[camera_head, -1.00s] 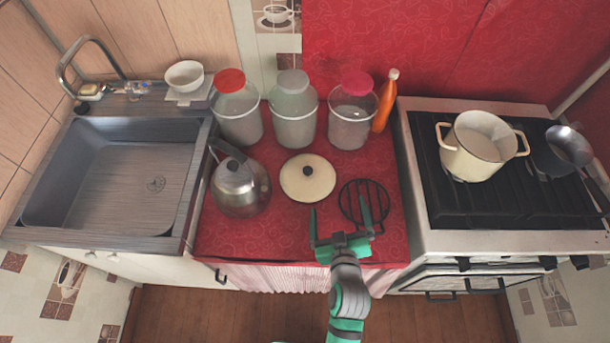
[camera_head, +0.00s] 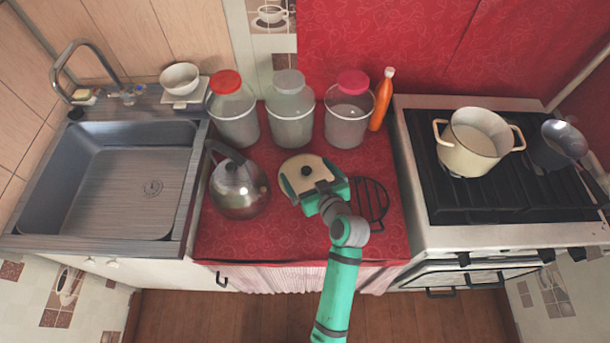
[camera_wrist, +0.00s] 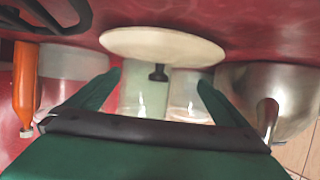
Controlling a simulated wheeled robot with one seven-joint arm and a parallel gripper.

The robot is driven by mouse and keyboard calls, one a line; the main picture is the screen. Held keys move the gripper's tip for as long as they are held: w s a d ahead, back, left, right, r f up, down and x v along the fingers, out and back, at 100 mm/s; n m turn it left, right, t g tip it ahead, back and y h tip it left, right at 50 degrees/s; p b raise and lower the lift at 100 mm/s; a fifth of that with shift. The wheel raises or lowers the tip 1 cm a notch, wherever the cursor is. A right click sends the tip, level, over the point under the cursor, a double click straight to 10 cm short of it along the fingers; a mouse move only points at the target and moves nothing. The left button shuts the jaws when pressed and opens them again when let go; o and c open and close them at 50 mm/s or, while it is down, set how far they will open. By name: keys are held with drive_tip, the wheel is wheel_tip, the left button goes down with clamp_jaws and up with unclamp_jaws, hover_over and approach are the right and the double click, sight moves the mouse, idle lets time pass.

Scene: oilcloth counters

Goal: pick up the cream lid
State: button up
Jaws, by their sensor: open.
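The cream lid (camera_head: 298,162) lies on the red counter between the kettle and the black trivet, its dark knob (camera_head: 306,171) on top. In the wrist view, which looks upside down, the lid (camera_wrist: 165,45) is ahead with its knob (camera_wrist: 158,73) pointing down the picture. My gripper (camera_head: 312,178) is over the near part of the lid, fingers spread to either side. In the wrist view my gripper (camera_wrist: 158,88) is open and empty, and the knob lines up between the fingertips. I cannot tell whether the fingers touch the lid.
A steel kettle (camera_head: 238,188) stands close on the left. A black trivet (camera_head: 372,203) lies on the right, partly behind my arm. Three jars (camera_head: 291,112) and an orange bottle (camera_head: 382,100) stand behind. A cream pot (camera_head: 472,150) is on the stove.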

sight(305, 168)
drive_tip(key=shift+x, duration=2.85)
drive_tip(key=shift+d, duration=0.15)
drive_tip(key=shift+c, duration=0.6)
drive_tip(key=shift+f, duration=0.2)
clamp_jaws()
